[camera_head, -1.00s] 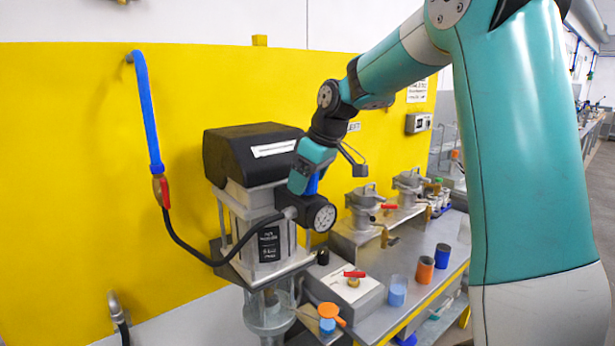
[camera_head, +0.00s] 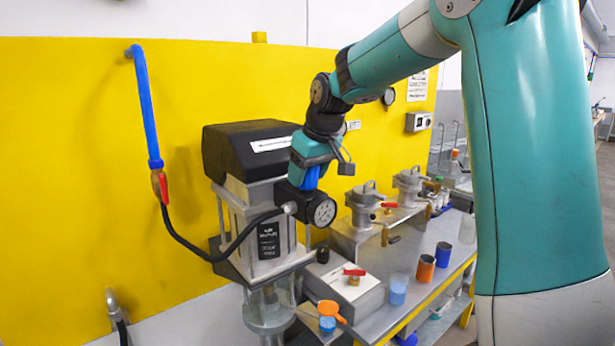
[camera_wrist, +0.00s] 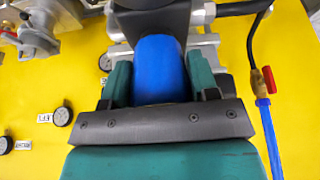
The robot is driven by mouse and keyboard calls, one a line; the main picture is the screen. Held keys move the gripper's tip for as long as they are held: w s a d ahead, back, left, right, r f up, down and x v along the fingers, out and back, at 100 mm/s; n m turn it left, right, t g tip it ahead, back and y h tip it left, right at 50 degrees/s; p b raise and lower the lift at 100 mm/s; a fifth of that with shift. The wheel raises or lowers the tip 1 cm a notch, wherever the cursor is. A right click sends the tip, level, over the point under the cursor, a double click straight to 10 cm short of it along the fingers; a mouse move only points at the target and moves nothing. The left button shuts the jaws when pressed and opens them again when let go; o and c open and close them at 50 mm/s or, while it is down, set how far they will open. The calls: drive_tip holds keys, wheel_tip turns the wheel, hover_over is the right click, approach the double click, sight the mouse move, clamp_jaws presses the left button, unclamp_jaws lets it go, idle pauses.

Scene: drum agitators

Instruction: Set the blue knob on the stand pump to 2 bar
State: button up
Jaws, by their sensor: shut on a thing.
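The stand pump (camera_head: 262,210) stands against the yellow wall, with a black top housing and a grey body. The blue knob (camera_head: 312,177) sits above the black block beside the pump's round gauge (camera_head: 322,211). My gripper (camera_head: 311,168) is shut on the knob from above. In the wrist view the blue knob (camera_wrist: 160,68) is between the two teal fingers of my gripper (camera_wrist: 160,82). The gauge dial faces the head camera, but its needle and figures are too small to read. The gripper hides part of the knob.
A blue hose with a red-handled valve (camera_head: 161,187) hangs on the wall at left, and a black hose runs from it to the pump. Metal pots (camera_head: 365,205), a grey box (camera_head: 350,290) and several cups stand on the bench at right.

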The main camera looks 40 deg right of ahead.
drive_tip(key=m+h, duration=0.1)
drive_tip(key=m, duration=0.2)
drive_tip(key=shift+a+m+b, duration=0.1)
drive_tip(key=shift+m+b, duration=0.3)
drive_tip(key=m+h, duration=0.2)
drive_tip(key=m, duration=0.2)
drive_tip(key=shift+r+g, duration=0.1)
drive_tip(key=shift+g, duration=0.2)
drive_tip(key=shift+m, duration=0.3)
drive_tip(key=o, duration=0.9)
drive_tip(key=p+v, duration=0.1)
drive_tip(key=v, duration=1.6)
drive_tip(key=shift+r, duration=0.25)
drive_tip(key=shift+f, duration=0.1)
